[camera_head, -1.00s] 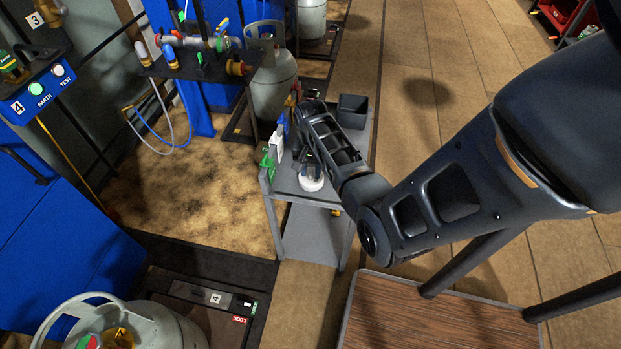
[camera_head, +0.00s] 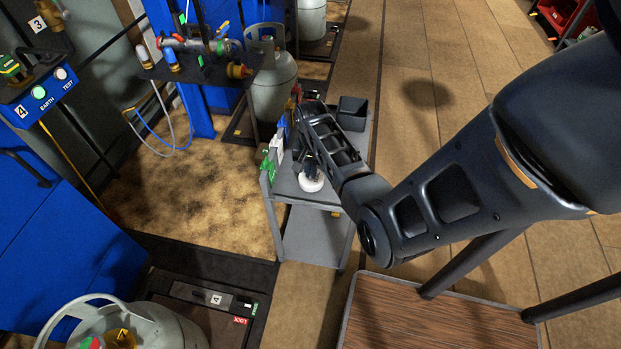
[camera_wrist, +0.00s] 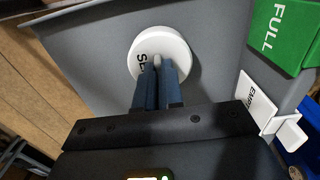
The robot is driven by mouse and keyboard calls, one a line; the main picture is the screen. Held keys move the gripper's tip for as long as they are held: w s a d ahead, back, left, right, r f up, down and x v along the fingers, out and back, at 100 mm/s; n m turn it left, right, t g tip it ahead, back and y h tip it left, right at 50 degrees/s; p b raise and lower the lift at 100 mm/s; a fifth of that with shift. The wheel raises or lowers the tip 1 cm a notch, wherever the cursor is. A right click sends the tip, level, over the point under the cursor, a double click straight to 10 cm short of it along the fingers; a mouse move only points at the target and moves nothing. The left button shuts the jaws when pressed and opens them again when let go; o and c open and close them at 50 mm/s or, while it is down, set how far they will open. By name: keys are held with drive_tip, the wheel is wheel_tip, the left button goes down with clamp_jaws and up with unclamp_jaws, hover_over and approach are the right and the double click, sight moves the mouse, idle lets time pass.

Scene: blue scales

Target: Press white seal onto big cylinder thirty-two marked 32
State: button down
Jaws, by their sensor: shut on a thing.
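My gripper (camera_head: 311,172) points down over the grey cart, at a white round pot or disc (camera_head: 311,183). In the wrist view the blue-grey fingers (camera_wrist: 157,64) are close together over the white round thing (camera_wrist: 172,42), which has black lettering beginning "SE". A small pale piece, seemingly the white seal (camera_wrist: 157,61), shows between the fingertips; its shape is mostly hidden. Grey gas cylinders stand at the back (camera_head: 274,88), farther back (camera_head: 312,17) and at lower left (camera_head: 165,328). I cannot read a 32 on any of them.
The grey cart (camera_head: 312,235) carries green "FULL" tags (camera_wrist: 290,38), white tags (camera_wrist: 262,100) and a dark bin (camera_head: 352,113). A manifold with valves (camera_head: 195,45) stands at upper left. A wood-topped table (camera_head: 430,320) is at the lower front.

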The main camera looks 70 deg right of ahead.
drive_tip(key=shift+r+p, duration=1.45)
drive_tip(key=shift+r, duration=0.1)
